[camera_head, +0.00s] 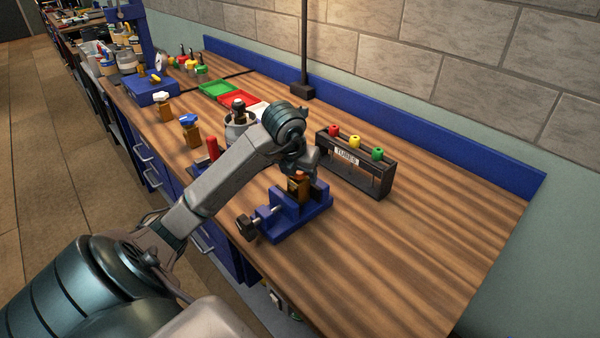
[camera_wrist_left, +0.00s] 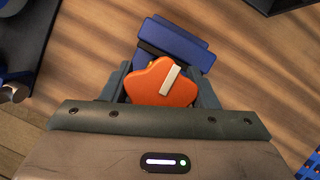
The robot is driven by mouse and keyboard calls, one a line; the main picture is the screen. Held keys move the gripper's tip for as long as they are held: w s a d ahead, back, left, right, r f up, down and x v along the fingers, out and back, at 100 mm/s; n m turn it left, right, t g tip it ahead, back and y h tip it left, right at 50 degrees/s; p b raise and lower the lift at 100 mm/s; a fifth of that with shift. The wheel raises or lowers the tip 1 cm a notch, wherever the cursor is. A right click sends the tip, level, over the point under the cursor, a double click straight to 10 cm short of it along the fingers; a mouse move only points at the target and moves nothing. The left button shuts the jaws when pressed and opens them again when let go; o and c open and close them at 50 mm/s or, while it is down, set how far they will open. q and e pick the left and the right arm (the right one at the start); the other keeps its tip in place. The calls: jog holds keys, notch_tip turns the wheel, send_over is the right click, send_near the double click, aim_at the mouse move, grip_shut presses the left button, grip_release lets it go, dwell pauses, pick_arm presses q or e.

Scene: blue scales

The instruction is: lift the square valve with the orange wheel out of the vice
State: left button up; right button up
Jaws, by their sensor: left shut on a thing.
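The square valve (camera_head: 298,187) has a brassy body and stands at the jaws of the blue vice (camera_head: 285,222) near the table's front edge. Its orange wheel (camera_wrist_left: 163,84) fills the space between my fingers in the left wrist view, with a pale bar across it. My left gripper (camera_head: 299,171) is over the valve from above and shut on it. Part of the blue vice shows just beyond the wheel in the wrist view (camera_wrist_left: 180,43). The valve's lower end is hidden, so I cannot tell whether it is clear of the jaws. My right gripper is not in view.
A black tubes rack (camera_head: 355,165) with red, yellow and green knobs stands behind and right of the vice. A blue-wheeled valve (camera_head: 190,130), a grey pot (camera_head: 238,133) and coloured trays (camera_head: 217,89) are to the left. The table's right side is clear.

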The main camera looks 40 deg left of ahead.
pick_arm(q)
jog(key=shift+r+p, duration=1)
jog(key=shift+r, duration=0.8)
jog(key=shift+r+p, duration=0.65)
jog(key=shift+r, duration=0.35)
jog(key=shift+r+p, duration=0.45)
jog(key=shift+r, duration=0.35)
